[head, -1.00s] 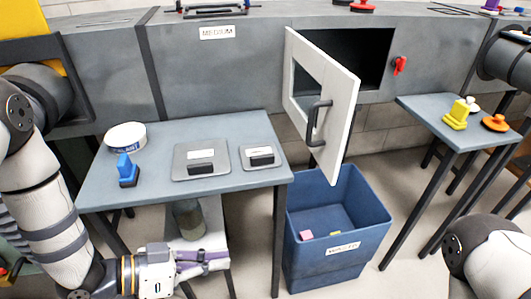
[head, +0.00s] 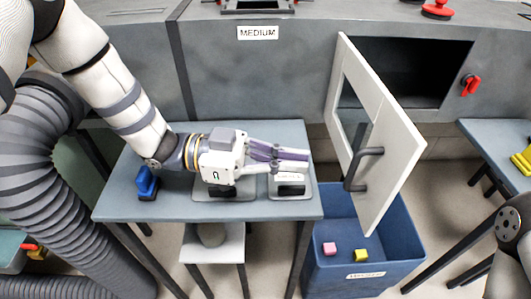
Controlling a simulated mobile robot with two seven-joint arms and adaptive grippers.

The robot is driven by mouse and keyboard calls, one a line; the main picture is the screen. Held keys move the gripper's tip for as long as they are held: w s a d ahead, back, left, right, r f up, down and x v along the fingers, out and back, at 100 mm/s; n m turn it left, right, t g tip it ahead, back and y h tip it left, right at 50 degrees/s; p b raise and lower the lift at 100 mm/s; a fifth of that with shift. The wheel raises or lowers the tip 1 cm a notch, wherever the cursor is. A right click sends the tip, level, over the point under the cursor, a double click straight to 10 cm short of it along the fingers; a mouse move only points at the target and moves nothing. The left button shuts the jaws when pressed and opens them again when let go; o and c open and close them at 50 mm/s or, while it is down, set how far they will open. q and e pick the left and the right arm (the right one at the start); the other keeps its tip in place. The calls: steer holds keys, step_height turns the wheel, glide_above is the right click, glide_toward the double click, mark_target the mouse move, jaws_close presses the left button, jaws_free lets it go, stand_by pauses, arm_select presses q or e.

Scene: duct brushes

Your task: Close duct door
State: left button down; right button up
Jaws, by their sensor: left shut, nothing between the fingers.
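The duct door (head: 385,130) is a white panel with a window and a dark handle (head: 362,168). It stands swung open from the dark opening (head: 405,75) in the grey duct (head: 300,65), hinged at the opening's left side. My left gripper (head: 307,160) is shut and empty. It is over the left table, pointing right towards the door, and appears apart from it. A red latch (head: 470,84) is on the duct right of the opening. My right gripper is out of view; only part of that arm shows at the lower right.
The left table (head: 270,210) holds a blue brush (head: 147,183) and flat plates partly hidden under my left arm. A blue bin (head: 400,235) with a pink block (head: 329,248) and a yellow block (head: 361,255) stands below the door. Another table (head: 490,140) is at right.

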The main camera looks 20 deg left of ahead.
arm_select(q)
steer(key=d, duration=0.4)
steer(key=w+d, duration=0.1)
steer(key=d, duration=0.1)
